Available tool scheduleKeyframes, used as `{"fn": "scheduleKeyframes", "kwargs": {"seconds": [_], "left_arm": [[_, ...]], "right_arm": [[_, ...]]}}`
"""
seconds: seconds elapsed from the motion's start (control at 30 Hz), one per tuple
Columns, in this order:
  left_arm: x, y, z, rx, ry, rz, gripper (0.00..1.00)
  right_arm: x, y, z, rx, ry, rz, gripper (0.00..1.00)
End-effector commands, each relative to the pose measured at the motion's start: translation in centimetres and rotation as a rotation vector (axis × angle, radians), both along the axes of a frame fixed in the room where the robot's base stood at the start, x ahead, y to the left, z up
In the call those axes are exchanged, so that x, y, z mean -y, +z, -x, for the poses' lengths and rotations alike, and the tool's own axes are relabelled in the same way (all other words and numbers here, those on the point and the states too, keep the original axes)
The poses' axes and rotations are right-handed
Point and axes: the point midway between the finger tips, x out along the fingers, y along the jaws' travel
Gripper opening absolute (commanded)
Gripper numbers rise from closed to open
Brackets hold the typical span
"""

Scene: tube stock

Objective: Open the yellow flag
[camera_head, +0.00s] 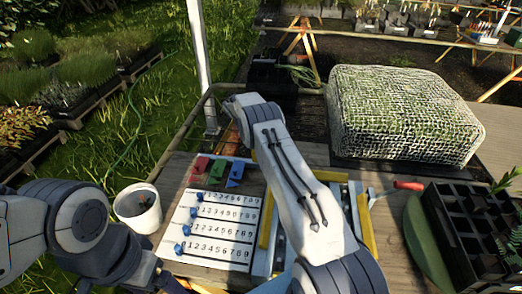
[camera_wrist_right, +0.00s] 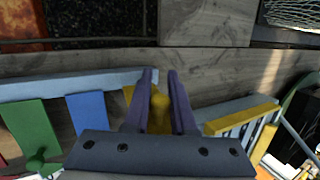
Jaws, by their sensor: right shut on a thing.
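My right gripper (camera_wrist_right: 161,76) is shut on a yellow knob (camera_wrist_right: 159,112) between its two purple fingers in the right wrist view. A strip of the yellow flag (camera_wrist_right: 128,94) shows just left of the fingers, and the rest is hidden by the gripper. In the head view my right arm covers the yellow flag and the right gripper. The blue flag (camera_head: 236,173), green flag (camera_head: 217,171) and red flag (camera_head: 200,166) stand in a row left of that arm. My left arm comes in at the lower left, with its gripper out of view.
A white board (camera_head: 212,232) with number rows and blue sliders lies below the flags. A white pot (camera_head: 138,208) stands left of it. A wrapped green block (camera_head: 400,115), a red-handled tool (camera_head: 407,186) and a black cell tray (camera_head: 470,235) are on the right.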

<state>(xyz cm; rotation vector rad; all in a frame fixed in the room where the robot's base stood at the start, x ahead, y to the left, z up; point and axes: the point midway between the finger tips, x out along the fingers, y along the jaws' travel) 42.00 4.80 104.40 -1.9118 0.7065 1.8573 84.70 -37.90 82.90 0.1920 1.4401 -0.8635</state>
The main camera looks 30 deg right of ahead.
Motion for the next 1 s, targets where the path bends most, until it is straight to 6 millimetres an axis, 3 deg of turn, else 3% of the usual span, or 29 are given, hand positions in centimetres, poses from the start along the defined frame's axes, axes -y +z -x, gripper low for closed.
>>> {"fn": "scheduleKeyframes", "kwargs": {"seconds": [0.43, 0.47, 0.53, 0.87, 1.0], "left_arm": [[0.0, -0.1, 0.0, 0.000, 0.000, 0.000, 0.88], [0.0, -0.1, 0.0, 0.001, 0.000, 0.001, 0.88], [0.0, -0.1, 0.0, 0.001, 0.000, 0.001, 0.88], [0.0, -0.1, 0.0, 0.000, 0.000, 0.000, 0.88], [0.0, -0.4, 0.0, 0.000, 0.000, 0.000, 0.88]], "right_arm": [[0.0, 0.0, 0.0, -0.010, 0.002, 0.000, 0.00], [0.0, 0.0, 0.0, -0.010, 0.002, 0.000, 0.27], [0.0, 0.0, 0.0, -0.010, 0.002, -0.001, 0.54], [0.0, 0.1, 0.0, -0.009, 0.000, -0.003, 0.54], [-0.5, 1.2, -0.2, -0.007, 0.001, -0.003, 0.54]]}}
